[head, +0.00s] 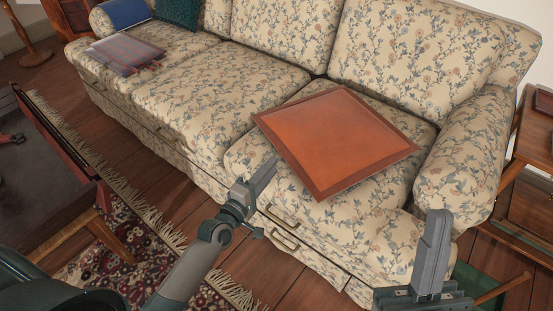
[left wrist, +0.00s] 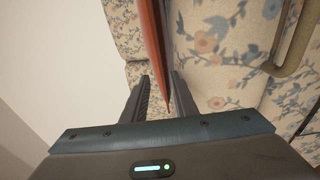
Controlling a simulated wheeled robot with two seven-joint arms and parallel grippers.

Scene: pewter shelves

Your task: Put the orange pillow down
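The orange pillow (head: 335,138), square with a darker brown border, lies at a slight tilt over the right seat of the floral sofa. My left gripper (head: 268,168) is at the pillow's near left edge. In the left wrist view the pillow (left wrist: 153,40) shows edge-on as a thin orange strip. It runs down between the two fingers of my left gripper (left wrist: 160,80), which stand apart with a gap beside the strip.
The floral sofa (head: 215,90) has clear middle seat space. A dark table (head: 45,190) stands at left over a patterned rug (head: 120,250). A wooden side table (head: 535,130) is at right.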

